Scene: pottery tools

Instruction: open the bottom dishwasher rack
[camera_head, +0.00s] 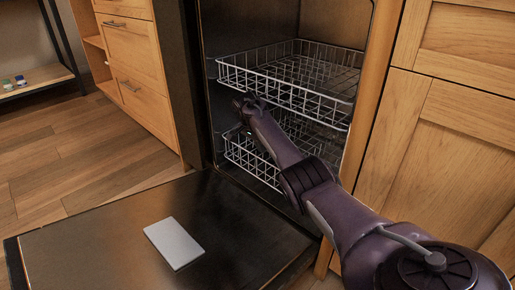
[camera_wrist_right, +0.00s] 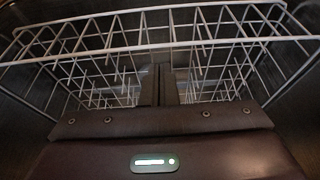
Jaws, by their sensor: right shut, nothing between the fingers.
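The dishwasher stands open with its door (camera_head: 95,240) folded down. The bottom rack (camera_head: 240,153) is a white wire basket low inside the cavity, partly hidden behind my right arm. The top rack (camera_head: 290,85) sits above it and sticks out a little at the front. My right gripper (camera_head: 243,103) is shut and empty, near the lower front edge of the top rack and above the bottom rack in the picture. In the right wrist view its closed fingers (camera_wrist_right: 168,85) point at a wire rack; I cannot tell which rack or whether they touch. My left gripper is out of view.
A pale flat tablet (camera_head: 174,243) lies on the lowered door. Wooden cabinets (camera_head: 440,140) stand close on the right, and wooden drawers (camera_head: 133,50) on the left. Wooden floor (camera_head: 90,150) is free on the left.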

